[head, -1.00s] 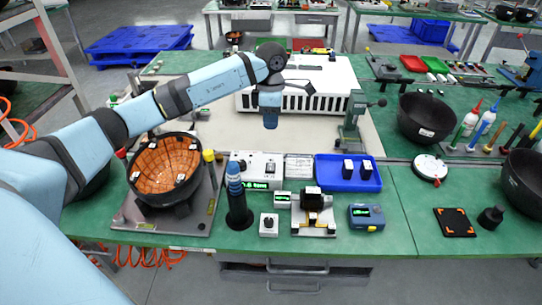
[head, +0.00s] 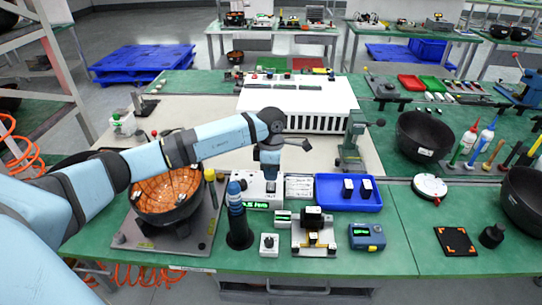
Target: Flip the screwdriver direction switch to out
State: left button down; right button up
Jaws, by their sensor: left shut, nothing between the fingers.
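The blue screwdriver (head: 235,196) stands upright in a black holder (head: 240,234) near the front edge of the bench. Behind it is a white control box (head: 243,183) with a lit green display. A small white box with a black knob (head: 269,245) stands to the right of the holder. Which of these carries the direction switch I cannot tell. My left gripper (head: 271,186) points down, shut and empty, in front of or over the control box and hides part of its face. Whether it touches the box is not clear. My right gripper is not in view.
A black bowl with an orange lining (head: 168,192) sits on a grey plate to the left, under my arm. A blue tray (head: 330,201) with black parts, a small fixture (head: 314,230) and a blue device (head: 367,237) stand to the right. A white slotted unit (head: 300,98) is behind.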

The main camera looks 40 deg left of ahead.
aim_at(271, 188)
pick_arm(q)
jog(key=shift+s+d+f, duration=0.1)
jog(key=shift+s+f, duration=0.1)
jog(key=shift+f, duration=1.55)
jog(key=shift+f+b, duration=0.3)
jog(key=shift+s+t+y, duration=0.1)
jog(key=shift+t+y, duration=0.2)
jog(key=shift+d+r, duration=0.1)
